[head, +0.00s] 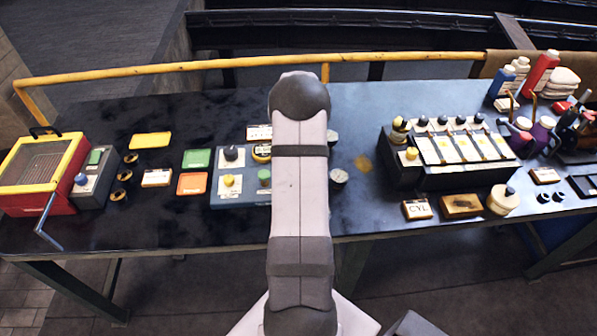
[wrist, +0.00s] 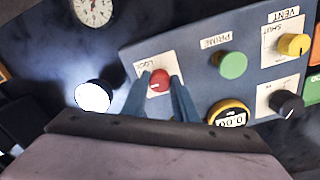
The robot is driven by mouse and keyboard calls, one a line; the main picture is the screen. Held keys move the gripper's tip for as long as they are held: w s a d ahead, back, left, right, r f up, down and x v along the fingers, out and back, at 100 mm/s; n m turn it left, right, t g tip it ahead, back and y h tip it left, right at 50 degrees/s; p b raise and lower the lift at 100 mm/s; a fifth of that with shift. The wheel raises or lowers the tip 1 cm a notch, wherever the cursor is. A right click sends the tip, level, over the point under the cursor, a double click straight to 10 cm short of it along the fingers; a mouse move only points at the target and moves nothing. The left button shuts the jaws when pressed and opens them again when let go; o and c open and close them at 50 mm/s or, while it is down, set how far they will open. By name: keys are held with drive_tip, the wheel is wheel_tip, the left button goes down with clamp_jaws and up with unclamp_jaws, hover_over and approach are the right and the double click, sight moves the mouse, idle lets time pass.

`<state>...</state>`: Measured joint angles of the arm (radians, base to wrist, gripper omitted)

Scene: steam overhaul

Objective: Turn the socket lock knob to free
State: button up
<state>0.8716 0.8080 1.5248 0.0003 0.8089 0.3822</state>
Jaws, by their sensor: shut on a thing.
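The socket lock knob is a red round knob (wrist: 159,80) on a white plate lettered LOCK, at the end of a blue-grey panel (wrist: 185,55) in the wrist view. A small pale mark shows on its near side. My gripper (wrist: 158,86) has its two blue-grey fingers on either side of the knob and is shut on it. In the head view my arm hides the knob and the gripper; the panel's left part (head: 215,195) shows beside the arm. The setting words on the plate are not readable.
The panel also carries a green PRIME button (wrist: 232,65), a yellow VENT knob (wrist: 294,45), a black knob (wrist: 287,104) and a yellow-rimmed readout (wrist: 229,114). A bright white disc (wrist: 93,97) and a gauge (wrist: 93,10) lie near the panel's end.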

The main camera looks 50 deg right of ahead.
drive_tip(key=n+b, duration=0.1)
drive_tip(key=n, duration=0.8)
drive_tip(key=shift+d+b, duration=0.1)
drive_tip(key=shift+b, duration=0.2)
drive_tip(key=n, duration=0.4)
drive_tip(key=shift+n, duration=0.3)
drive_tip(key=shift+d+r+n+b, duration=0.1)
drive_tip(key=shift+n+b, duration=0.3)
drive_tip(key=shift+n, duration=1.8)
drive_tip(key=o, duration=1.1)
drive_tip(key=shift+c, duration=0.2)
